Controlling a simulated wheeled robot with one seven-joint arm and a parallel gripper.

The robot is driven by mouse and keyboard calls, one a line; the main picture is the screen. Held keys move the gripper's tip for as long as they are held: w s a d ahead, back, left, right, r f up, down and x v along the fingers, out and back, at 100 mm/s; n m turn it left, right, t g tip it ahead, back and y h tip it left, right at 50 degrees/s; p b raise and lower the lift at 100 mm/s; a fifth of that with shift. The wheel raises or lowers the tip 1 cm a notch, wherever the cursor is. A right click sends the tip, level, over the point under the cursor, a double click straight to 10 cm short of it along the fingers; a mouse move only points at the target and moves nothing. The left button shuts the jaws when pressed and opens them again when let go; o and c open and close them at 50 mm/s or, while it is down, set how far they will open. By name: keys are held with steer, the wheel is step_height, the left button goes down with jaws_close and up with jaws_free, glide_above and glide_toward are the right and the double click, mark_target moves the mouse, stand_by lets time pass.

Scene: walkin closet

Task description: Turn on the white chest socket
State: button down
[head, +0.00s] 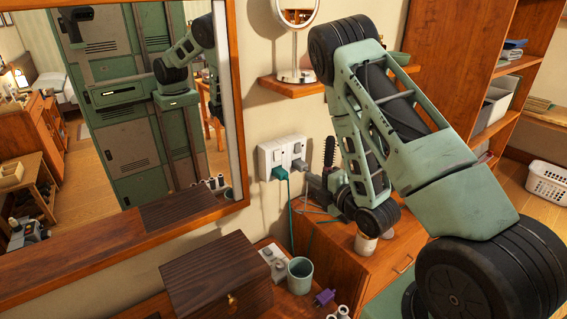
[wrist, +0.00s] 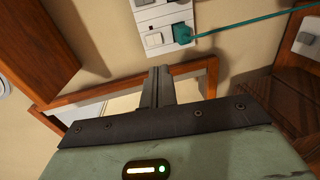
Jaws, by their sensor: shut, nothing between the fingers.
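A white wall socket (head: 282,157) with a teal plug and a dark plug in it sits right of the mirror. In the wrist view, a white socket panel (wrist: 153,40) with a white rocker switch and the teal plug (wrist: 182,33) shows at the top. Whether the switch is on cannot be told.
A teal cable (wrist: 245,25) runs from the plug. The framed mirror (head: 240,110) is close on the left; a shelf (head: 290,88) is above.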

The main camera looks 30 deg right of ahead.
steer(key=shift+w, duration=0.1)
steer(key=b, duration=1)
glide_toward(278, 160)
steer(key=w+p, duration=0.2)
steer(key=w, duration=0.1)
steer(key=w+p, duration=0.3)
steer(key=shift+a+f, duration=0.1)
steer(key=shift+f, duration=0.1)
steer(key=shift+w+f, duration=0.15)
steer(key=shift+w, duration=0.2)
steer(key=shift+w+f+b, duration=0.15)
steer(key=shift+f+b, duration=0.2)
steer(key=shift+b, duration=0.6)
steer(key=shift+r, duration=0.3)
steer(key=shift+f, duration=0.1)
